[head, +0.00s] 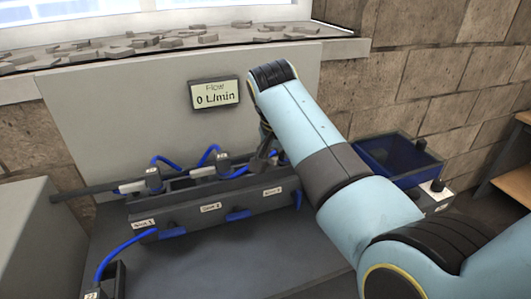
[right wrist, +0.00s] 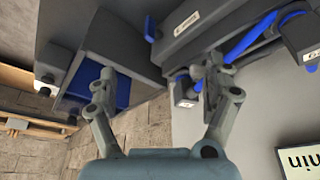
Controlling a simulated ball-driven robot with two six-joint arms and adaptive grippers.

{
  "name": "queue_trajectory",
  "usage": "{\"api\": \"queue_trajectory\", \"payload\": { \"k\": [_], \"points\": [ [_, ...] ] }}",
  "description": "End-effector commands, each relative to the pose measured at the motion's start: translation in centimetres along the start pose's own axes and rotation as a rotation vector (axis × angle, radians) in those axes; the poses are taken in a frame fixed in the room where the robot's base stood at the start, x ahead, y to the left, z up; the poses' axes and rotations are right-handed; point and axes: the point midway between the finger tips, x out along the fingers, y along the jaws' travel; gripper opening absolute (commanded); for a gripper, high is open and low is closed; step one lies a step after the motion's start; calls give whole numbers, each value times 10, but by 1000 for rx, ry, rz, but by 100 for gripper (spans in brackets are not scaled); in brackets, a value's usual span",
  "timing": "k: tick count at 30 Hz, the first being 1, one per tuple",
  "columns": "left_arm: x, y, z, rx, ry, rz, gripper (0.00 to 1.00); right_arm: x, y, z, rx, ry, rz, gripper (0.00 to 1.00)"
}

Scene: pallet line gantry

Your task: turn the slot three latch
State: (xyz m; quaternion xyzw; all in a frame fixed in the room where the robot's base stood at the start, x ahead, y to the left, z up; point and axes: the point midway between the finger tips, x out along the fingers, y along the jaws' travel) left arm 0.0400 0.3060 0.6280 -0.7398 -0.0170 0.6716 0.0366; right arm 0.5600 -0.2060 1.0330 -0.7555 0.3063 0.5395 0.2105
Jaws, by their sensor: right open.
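A dark rack (head: 200,222) with three labelled slots stands on the bench. Its slot three label (head: 272,191) is at the right end and shows upside down in the right wrist view (right wrist: 187,22). A blue tab (head: 298,200) sits just right of that label; it also shows in the wrist view (right wrist: 150,28). I cannot tell whether this is the latch. My right gripper (head: 264,148) is over the rack's slot three end and hides part of its top. In the wrist view its fingers (right wrist: 163,82) are spread, with nothing held. My left gripper is out of view.
Blue hoses (head: 166,160) run along the rack's top, and another hose (head: 120,252) curves down at left. A flow display (head: 214,94) reads 0 L/min on the back panel. A blue-lined bin (head: 400,160) stands at right.

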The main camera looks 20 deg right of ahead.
Motion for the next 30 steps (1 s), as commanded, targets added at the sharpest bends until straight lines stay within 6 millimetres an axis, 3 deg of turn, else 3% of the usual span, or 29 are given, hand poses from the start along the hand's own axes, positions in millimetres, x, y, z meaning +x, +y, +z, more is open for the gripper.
{"api": "queue_trajectory", "payload": {
  "k": [1,4,7,11,17,30],
  "points": [
    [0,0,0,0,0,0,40,-14,-27,-12,27,10,3,85],
    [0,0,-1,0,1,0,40,-36,-58,-26,75,32,18,85],
    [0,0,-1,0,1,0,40,-49,-76,-34,101,49,27,85],
    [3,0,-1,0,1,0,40,-52,-82,-37,113,56,31,85],
    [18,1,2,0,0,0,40,-37,-81,-36,113,56,31,85],
    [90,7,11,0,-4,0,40,24,-78,-38,112,56,31,85]
  ]
}}
